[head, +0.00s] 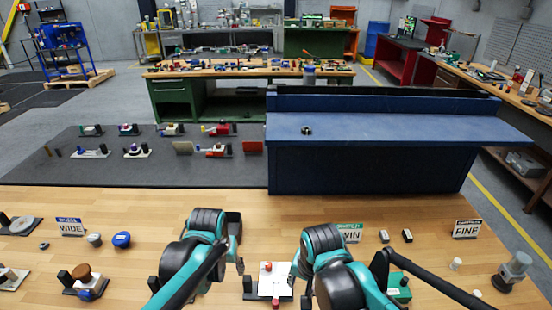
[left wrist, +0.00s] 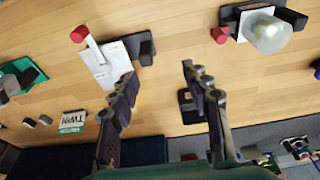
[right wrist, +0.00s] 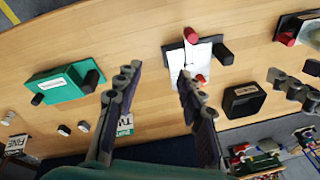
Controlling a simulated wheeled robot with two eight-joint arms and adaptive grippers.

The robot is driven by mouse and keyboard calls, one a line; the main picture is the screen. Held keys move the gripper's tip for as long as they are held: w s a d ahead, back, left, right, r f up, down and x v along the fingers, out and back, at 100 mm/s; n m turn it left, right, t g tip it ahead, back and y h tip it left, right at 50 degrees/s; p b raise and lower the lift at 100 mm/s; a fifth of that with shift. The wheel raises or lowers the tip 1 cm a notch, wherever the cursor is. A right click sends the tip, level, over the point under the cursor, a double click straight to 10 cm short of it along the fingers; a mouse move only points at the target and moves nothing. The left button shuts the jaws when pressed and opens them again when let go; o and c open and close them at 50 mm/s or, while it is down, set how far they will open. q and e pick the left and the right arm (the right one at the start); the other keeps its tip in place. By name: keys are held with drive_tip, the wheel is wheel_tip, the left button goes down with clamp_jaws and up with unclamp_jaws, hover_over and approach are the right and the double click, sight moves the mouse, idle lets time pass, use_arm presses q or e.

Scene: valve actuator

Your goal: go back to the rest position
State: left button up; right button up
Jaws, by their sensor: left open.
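My left gripper (left wrist: 160,85) is open in the left wrist view, with only bare table and a small black block (left wrist: 190,105) beyond its fingers. My right gripper (right wrist: 157,85) also looks open and empty in the right wrist view. In the head view both arms reach over the front of the wooden table, and the arm links partly hide the grippers. Between them lies a white plate device (head: 268,282) with red ends on a black base.
A green block (right wrist: 62,85) lies near my right gripper. Signs read WIDE (head: 70,227), TWIN (head: 349,233) and FINE (head: 467,229). A blue raised shelf (head: 390,125) stands behind the table, beside a dark mat (head: 100,170) with several small devices.

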use_arm(q)
drive_tip(key=s+a+f+t+b, duration=0.2)
drive_tip(key=s+b, duration=0.2)
drive_tip(key=s, duration=0.2)
drive_tip(key=s+a+f+t+b, duration=0.2)
drive_tip(key=s+f+b, duration=0.1)
drive_tip(key=s, duration=0.3)
drive_tip(key=shift+a+f+t+b, duration=0.25)
drive_tip(key=shift+f+t+b, duration=0.05)
drive_tip(key=shift+b, duration=0.5)
use_arm(e)
drive_tip(key=s+d+f+n+t, duration=0.2)
drive_tip(key=s+d+f, duration=0.1)
drive_tip(key=d, duration=0.2)
drive_tip(key=s+d+f+n+t, duration=0.2)
drive_tip(key=s+d+f+n, duration=0.1)
drive_tip(key=d, duration=0.3)
drive_tip(key=shift+s+f+t+h, duration=0.25)
drive_tip(key=shift+t+h, duration=0.15)
use_arm(q)
drive_tip(key=shift+c, duration=0.4)
use_arm(e)
drive_tip(key=shift+a, duration=0.1)
